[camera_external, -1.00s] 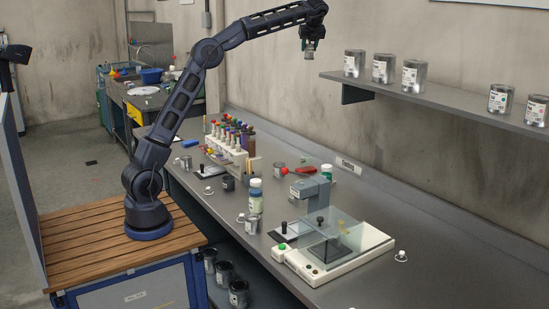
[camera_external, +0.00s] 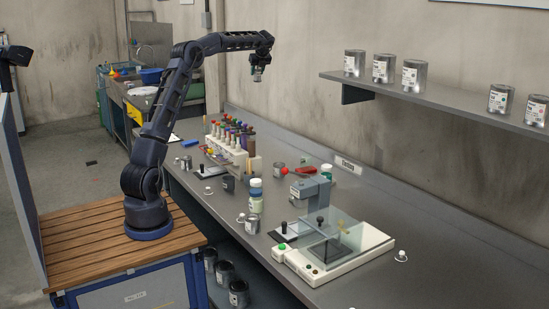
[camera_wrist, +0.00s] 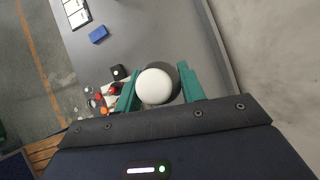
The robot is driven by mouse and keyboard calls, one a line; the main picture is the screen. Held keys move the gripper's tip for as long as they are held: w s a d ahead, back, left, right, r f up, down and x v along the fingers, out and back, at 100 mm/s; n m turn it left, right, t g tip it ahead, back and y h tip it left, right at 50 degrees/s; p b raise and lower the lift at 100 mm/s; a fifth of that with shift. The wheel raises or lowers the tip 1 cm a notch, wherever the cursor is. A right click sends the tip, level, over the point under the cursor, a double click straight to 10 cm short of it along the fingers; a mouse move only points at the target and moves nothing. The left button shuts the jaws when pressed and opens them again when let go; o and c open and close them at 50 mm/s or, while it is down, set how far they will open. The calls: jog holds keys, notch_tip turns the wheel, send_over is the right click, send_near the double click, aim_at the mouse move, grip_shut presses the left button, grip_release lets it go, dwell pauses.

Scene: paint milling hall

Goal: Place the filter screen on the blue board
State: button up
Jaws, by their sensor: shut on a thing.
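My gripper (camera_external: 259,68) is raised above the far part of the bench, and the held thing is clear of the surface. In the wrist view its green jaws are shut on a white round-topped thing (camera_wrist: 155,86). In the external view this thing (camera_external: 257,76) looks small and greyish. I cannot tell whether it is the filter screen. A small flat blue piece (camera_wrist: 98,34) lies on the grey bench; it shows at the far left of the bench in the external view (camera_external: 190,143). It may be the blue board.
A rack with several coloured-cap bottles (camera_external: 226,150) stands on the bench (camera_external: 420,268). A milling device with a clear guard (camera_external: 335,245) is at the near right. Several metal cans stand on the wall shelf (camera_external: 450,103). Jars (camera_external: 255,195) and small cans stand between.

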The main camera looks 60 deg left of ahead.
jog(key=s+a+f+n, duration=0.1)
jog(key=s+a+f, duration=0.25)
jog(key=a, duration=0.35)
jog(key=s+a+f+g, duration=0.1)
jog(key=s+a+f, duration=0.2)
jog(key=s+a, duration=0.3)
jog(key=s+a+f+n, duration=0.1)
jog(key=s+a+f, duration=0.25)
jog(key=a, duration=0.45)
jog(key=n, duration=0.1)
send_over(190, 141)
jog(key=shift+g, duration=0.4)
jog(key=f, duration=2.9)
jog(key=shift+s+d+f, duration=0.2)
jog(key=shift+d, duration=0.1)
jog(key=shift+f, duration=0.1)
jog(key=o, duration=1.1)
jog(key=v, duration=1.2)
